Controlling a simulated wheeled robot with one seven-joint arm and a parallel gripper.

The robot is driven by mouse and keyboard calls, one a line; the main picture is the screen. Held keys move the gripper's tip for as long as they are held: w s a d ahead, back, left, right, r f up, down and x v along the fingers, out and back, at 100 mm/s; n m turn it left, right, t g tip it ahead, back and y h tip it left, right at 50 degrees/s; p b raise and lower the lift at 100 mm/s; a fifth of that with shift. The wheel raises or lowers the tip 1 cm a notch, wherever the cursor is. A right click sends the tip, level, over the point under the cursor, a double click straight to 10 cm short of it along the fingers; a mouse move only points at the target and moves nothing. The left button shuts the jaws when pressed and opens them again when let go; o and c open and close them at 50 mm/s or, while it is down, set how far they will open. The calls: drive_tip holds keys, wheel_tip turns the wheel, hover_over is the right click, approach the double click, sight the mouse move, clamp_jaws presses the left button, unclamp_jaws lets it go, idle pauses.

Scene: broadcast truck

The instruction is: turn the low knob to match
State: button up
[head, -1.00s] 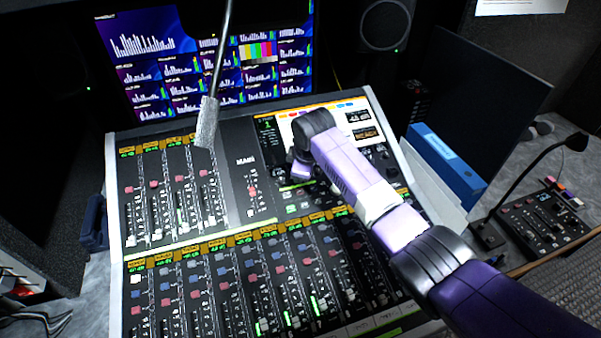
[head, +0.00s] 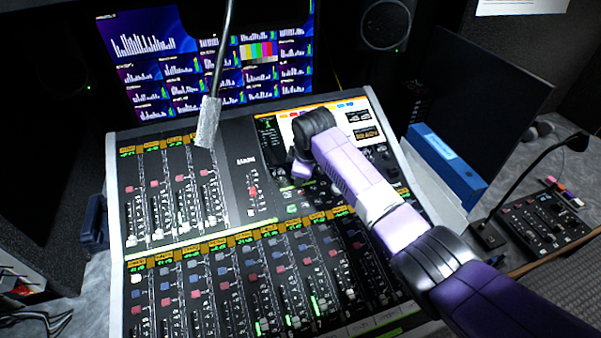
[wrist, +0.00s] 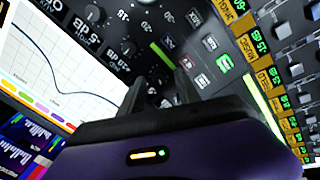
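My gripper (head: 301,172) reaches down over the upper right part of the mixing console (head: 115,215), just below its lit screen (head: 350,124). In the wrist view the dark fingertips (wrist: 160,92) point at the panel, and the purple gripper body covers the lower part. Small dark knobs with dB marks show there, one knob (wrist: 93,13) near the top edge and another knob (wrist: 128,48) just beyond the fingers. I cannot read which one is the low knob. The fingertips are partly hidden, so whether they hold a knob is unclear.
A gooseneck microphone (head: 208,122) hangs over the console to the left of my arm. A blue binder (head: 447,164) stands to the right. A small control box (head: 540,217) with another gooseneck sits further right. Monitors stand behind.

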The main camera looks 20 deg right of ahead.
drive_tip(key=v, duration=0.7)
drive_tip(key=shift+r+b, duration=0.35)
drive_tip(key=shift+s, duration=0.1)
